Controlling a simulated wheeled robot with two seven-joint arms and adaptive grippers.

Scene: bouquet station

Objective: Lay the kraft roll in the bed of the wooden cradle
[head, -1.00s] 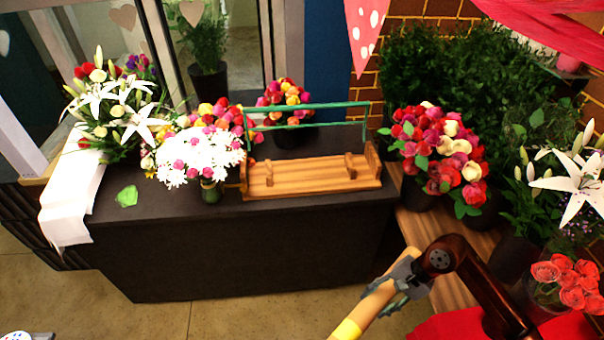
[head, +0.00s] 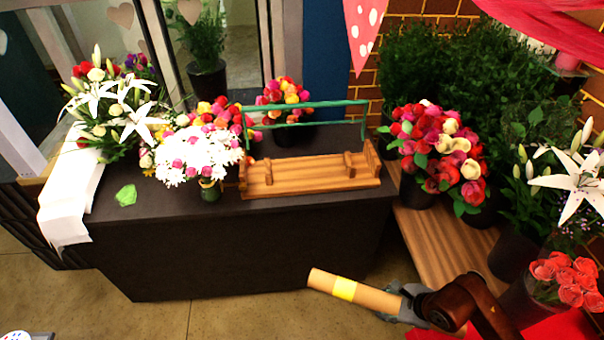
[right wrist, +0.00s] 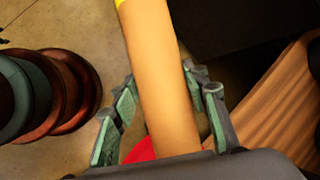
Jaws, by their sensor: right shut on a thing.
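The kraft roll (head: 376,297) is a tan tube with a yellow band. My right gripper (head: 408,302) is shut on it near its right end, in front of the dark counter and lower than its top. In the right wrist view the roll (right wrist: 158,75) runs between the two green-padded fingers (right wrist: 165,112). The wooden cradle (head: 310,181) stands on the counter, with upright ends, low wooden supports and a green rail frame behind; its bed looks empty. The roll is apart from the cradle, below and to its right. My left gripper is not in view.
The dark counter (head: 240,250) also bears a white daisy bouquet (head: 200,155) left of the cradle, a green piece (head: 126,196) and a white cloth (head: 70,205). Rose buckets (head: 437,155) stand right of the counter on a wooden bench (head: 445,243). Red roses (head: 565,280) are near my right arm.

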